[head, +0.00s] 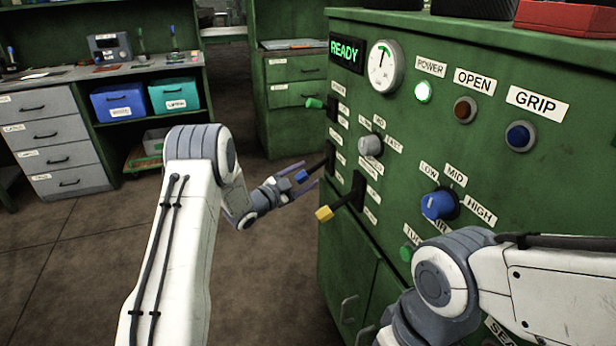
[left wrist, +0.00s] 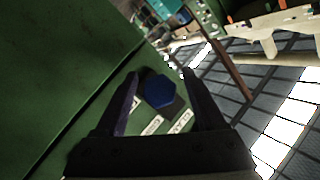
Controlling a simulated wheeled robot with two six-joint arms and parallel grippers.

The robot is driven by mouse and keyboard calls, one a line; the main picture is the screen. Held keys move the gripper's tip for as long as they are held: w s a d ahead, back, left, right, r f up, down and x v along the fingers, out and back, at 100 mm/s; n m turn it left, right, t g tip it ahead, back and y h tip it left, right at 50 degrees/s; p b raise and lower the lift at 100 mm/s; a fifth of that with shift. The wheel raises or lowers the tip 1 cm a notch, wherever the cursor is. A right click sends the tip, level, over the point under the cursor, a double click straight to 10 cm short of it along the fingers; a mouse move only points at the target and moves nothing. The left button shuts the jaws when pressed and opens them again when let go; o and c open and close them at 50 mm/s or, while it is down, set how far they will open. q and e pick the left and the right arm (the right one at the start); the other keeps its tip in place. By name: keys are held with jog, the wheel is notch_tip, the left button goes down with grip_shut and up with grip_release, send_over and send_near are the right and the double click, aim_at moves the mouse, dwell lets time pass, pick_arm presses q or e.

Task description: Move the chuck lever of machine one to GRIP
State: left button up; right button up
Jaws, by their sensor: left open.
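A blue-tipped lever (head: 302,176) sticks out from the left part of the green machine panel (head: 560,165). My left gripper (head: 311,173) is open, with its fingers on either side of the blue tip. In the left wrist view the blue hexagonal knob (left wrist: 159,91) sits between the open fingers (left wrist: 160,74), with visible gaps to both. A yellow-tipped lever (head: 324,212) is below it and a green-tipped lever (head: 314,103) above it. The small labels beside these levers are too small to read surely. My right gripper is out of view.
The panel has a READY display (head: 345,53), a gauge (head: 385,67), a grey knob (head: 370,145), a blue dial (head: 439,204) and a blue button (head: 520,136) under a GRIP sign. A bench with bins (head: 120,102) stands back left. The floor between is clear.

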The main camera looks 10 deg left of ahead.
pick_arm(q)
jog(key=shift+x, duration=0.75)
grip_shut()
dwell(0.9)
